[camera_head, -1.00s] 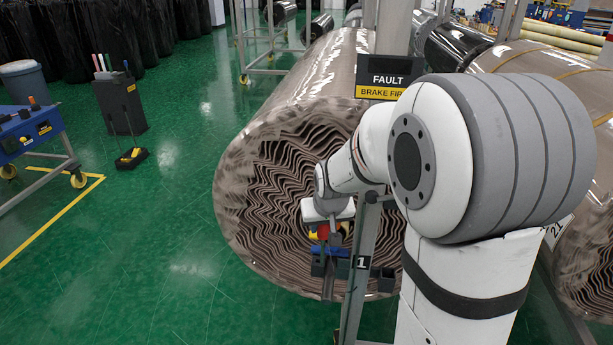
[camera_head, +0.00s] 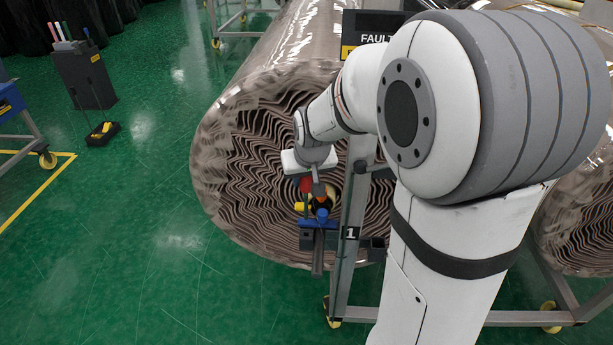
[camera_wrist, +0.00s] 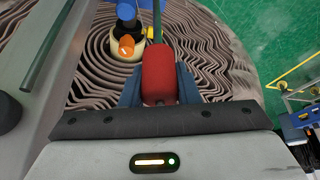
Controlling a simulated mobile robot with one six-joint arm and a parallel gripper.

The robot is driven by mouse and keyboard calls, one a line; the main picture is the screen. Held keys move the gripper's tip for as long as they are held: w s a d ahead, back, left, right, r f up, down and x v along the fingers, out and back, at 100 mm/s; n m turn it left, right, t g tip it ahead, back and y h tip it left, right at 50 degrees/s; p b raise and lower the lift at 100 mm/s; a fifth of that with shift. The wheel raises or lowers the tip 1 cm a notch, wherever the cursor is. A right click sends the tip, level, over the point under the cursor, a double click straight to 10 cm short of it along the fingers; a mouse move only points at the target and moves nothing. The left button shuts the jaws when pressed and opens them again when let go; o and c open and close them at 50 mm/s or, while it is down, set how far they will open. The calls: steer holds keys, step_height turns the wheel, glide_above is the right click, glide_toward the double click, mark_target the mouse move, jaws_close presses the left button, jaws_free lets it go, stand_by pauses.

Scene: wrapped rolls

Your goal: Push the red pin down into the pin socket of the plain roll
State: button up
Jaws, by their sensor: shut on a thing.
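My gripper (camera_head: 315,182) is shut on the red pin (camera_wrist: 159,74). In the wrist view the red grip sits between its blue-grey fingers; the lower end of the pin is hidden. The pin also shows as a small red patch in the head view (camera_head: 306,184). The plain roll (camera_head: 262,215) is brown, with wavy layers on its end face, behind my gripper. Just below the gripper are a blue part (camera_head: 321,215), a yellow part and a dark block at the roll's core. I cannot make out the pin socket or whether the pin touches it.
A grey stand post (camera_head: 351,210) marked 1 rises just right of my gripper. A dark fault sign (camera_head: 362,32) is above it. Another roll (camera_head: 572,222) is at the right edge.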

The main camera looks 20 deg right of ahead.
mark_target(306, 207)
steer(key=shift+f+b, duration=1.8)
steer(key=shift+f, duration=0.65)
steer(key=shift+f+b, duration=2.5)
steer(key=shift+f, duration=0.25)
steer(key=o, duration=1.1)
steer(key=p+v, duration=0.1)
steer(key=v, duration=0.7)
steer(key=shift+f, duration=0.1)
